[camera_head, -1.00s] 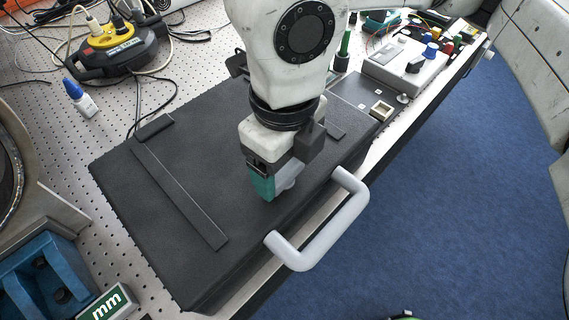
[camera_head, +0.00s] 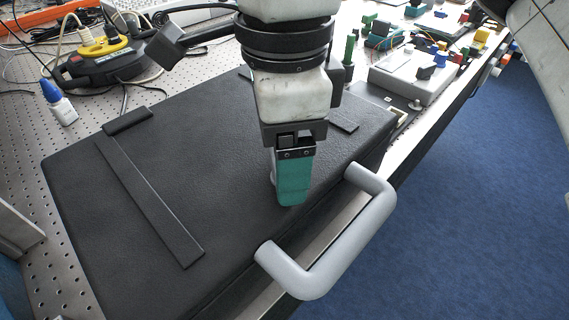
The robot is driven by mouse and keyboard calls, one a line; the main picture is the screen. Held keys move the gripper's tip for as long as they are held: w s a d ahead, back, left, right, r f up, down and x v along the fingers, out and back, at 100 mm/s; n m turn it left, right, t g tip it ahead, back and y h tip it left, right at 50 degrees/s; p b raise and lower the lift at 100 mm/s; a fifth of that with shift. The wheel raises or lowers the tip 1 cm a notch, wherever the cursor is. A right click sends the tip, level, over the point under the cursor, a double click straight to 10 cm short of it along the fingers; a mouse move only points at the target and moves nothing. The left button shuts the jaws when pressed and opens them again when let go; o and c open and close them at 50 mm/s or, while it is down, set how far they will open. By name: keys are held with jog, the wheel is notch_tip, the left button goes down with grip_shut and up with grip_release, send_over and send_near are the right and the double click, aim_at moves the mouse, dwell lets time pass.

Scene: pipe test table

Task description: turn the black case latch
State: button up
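The black case (camera_head: 90,215) lies flat on the perforated table, its top filling the middle of the view. A long dark strip (camera_head: 150,203) lies across its left part, with a short dark block (camera_head: 128,121) at the strip's far end. Another small dark piece (camera_head: 343,119) shows at the far right of the top. I cannot tell which of these is the latch. My gripper (camera_head: 291,200) points down over the case's right part, its green finger near the top surface. One finger hides the other, so its opening is not clear. I cannot tell whether it touches anything.
A light grey handle (camera_head: 335,250) sticks out along the case's front right side. A yellow and black cable reel (camera_head: 100,55) and a blue-capped bottle (camera_head: 58,103) stand at the back left. A grey instrument box (camera_head: 412,73) stands at the back right. Blue floor lies beyond the table edge.

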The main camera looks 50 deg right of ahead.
jog(key=n+b, duration=0.1)
jog(key=n, duration=0.2)
jog(key=shift+f+n+b, duration=0.3)
jog(key=shift+f+b, duration=0.05)
jog(key=shift+b, duration=0.05)
jog(key=shift+r+n+b, duration=0.1)
jog(key=shift+n+b, duration=0.5)
jog(key=shift+n, duration=1.1)
jog(key=o, duration=1.1)
jog(key=shift+c, duration=0.2)
notch_tip(320, 180, up, 11)
jog(key=p, duration=0.1)
